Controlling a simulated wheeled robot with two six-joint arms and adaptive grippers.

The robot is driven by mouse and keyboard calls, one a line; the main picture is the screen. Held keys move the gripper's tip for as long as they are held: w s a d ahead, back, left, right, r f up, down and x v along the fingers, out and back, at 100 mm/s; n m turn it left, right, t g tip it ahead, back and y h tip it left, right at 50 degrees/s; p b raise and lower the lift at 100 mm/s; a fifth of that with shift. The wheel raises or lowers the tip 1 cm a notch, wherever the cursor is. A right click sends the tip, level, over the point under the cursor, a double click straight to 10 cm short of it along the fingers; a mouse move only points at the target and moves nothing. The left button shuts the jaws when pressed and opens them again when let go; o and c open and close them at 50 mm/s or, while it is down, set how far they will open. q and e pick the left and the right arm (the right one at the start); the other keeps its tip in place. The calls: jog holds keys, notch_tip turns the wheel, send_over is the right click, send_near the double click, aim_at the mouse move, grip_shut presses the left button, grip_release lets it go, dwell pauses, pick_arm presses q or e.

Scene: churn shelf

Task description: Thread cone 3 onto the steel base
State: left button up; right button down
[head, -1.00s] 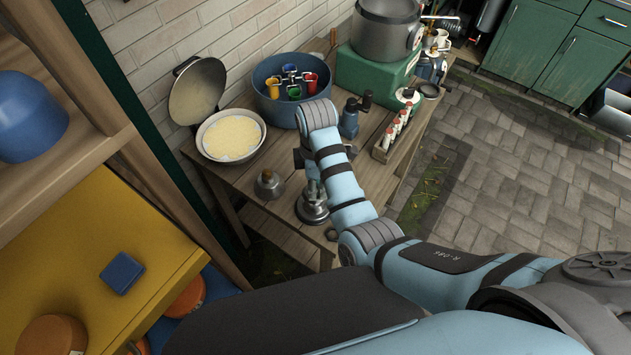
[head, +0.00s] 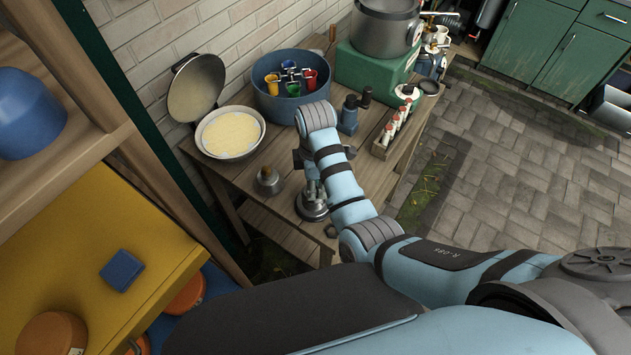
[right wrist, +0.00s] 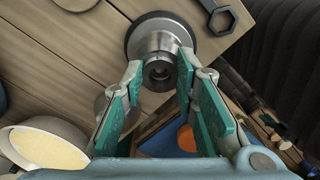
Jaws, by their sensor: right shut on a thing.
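The steel base (head: 313,207) is a round, wide-footed metal piece on the wooden bench in the head view. It also shows in the right wrist view (right wrist: 135,42) as a broad disc. My right gripper (right wrist: 160,68) is shut on a small grey metal piece (right wrist: 157,72) with a dark hole in its near end, likely cone 3. The piece lines up with the base's middle. I cannot tell whether it is threaded on or only held against it. In the head view, my right gripper (head: 311,175) is over the base, partly hidden by my arm. My left gripper is not in view.
A metal piece with a wooden knob (head: 268,180) stands left of the base. A wrench end (right wrist: 220,18) lies near the base. A pale-filled bowl (head: 231,155), a blue tub (head: 265,103) and a vial rack (head: 382,149) stand farther back. Yellow shelving (head: 165,270) is at left.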

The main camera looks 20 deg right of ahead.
jog(key=shift+f, duration=0.65)
jog(key=c, duration=0.9)
grip_release()
jog(key=shift+o, duration=0.2)
jog(key=shift+r, duration=0.1)
jog(key=shift+r, duration=2.7)
